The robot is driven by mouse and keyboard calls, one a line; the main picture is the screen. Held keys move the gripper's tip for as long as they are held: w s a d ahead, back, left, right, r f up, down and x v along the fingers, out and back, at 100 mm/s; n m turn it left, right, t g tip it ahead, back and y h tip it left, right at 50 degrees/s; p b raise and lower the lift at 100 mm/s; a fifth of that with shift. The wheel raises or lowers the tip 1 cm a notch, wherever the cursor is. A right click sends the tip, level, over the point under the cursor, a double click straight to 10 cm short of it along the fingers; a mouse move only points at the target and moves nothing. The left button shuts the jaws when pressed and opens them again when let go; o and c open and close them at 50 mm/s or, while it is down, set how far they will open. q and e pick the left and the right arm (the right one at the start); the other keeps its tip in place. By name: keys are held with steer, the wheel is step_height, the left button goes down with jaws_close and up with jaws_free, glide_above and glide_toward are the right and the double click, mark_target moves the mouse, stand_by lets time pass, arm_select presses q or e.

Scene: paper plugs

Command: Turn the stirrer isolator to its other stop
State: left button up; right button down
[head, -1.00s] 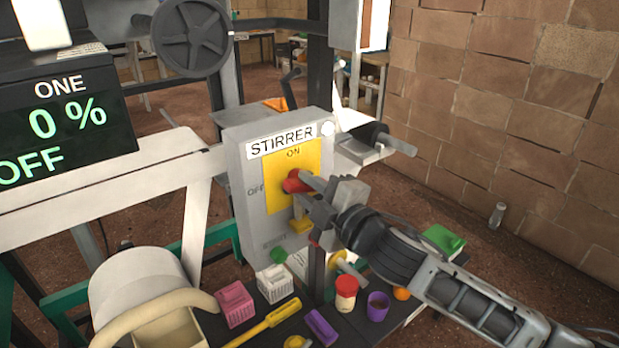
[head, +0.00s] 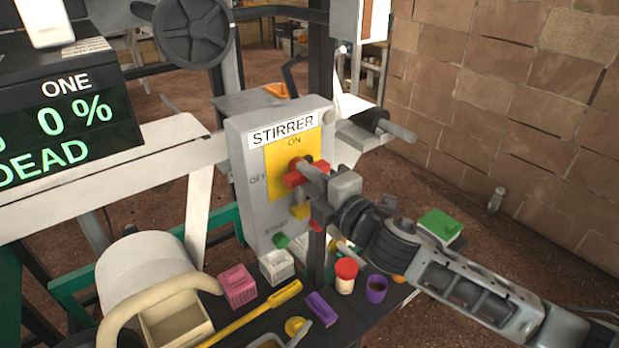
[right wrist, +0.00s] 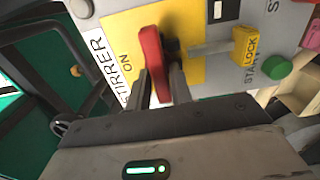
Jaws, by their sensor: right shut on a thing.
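The stirrer isolator is a grey box (head: 240,215) with a yellow plate (head: 280,160), marked ON at the top and OFF at the left. Its red handle (head: 293,180) lies crosswise in the head view, roughly along the OFF side-to-side line. My right gripper (head: 311,183) is shut on the handle from the front. In the right wrist view the red handle (right wrist: 151,55) stands between the two fingers of the right gripper (right wrist: 160,88); its lower end is partly hidden. A yellow LOCK tab (right wrist: 247,47) is beside it. My left gripper is not seen.
A green START button (head: 281,240) is low on the box. A display (head: 70,130) reads 0 % and DEAD. Below, a shelf holds a pink basket (head: 237,286), a white basket (head: 276,266), a red-lidded jar (head: 345,275) and a purple cup (head: 376,288). A brick wall stands right.

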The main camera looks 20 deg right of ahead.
steer(key=c, duration=1.4)
jaws_free()
steer(key=shift+o, duration=0.2)
steer(key=b+v, duration=0.3)
steer(key=v, duration=1.3)
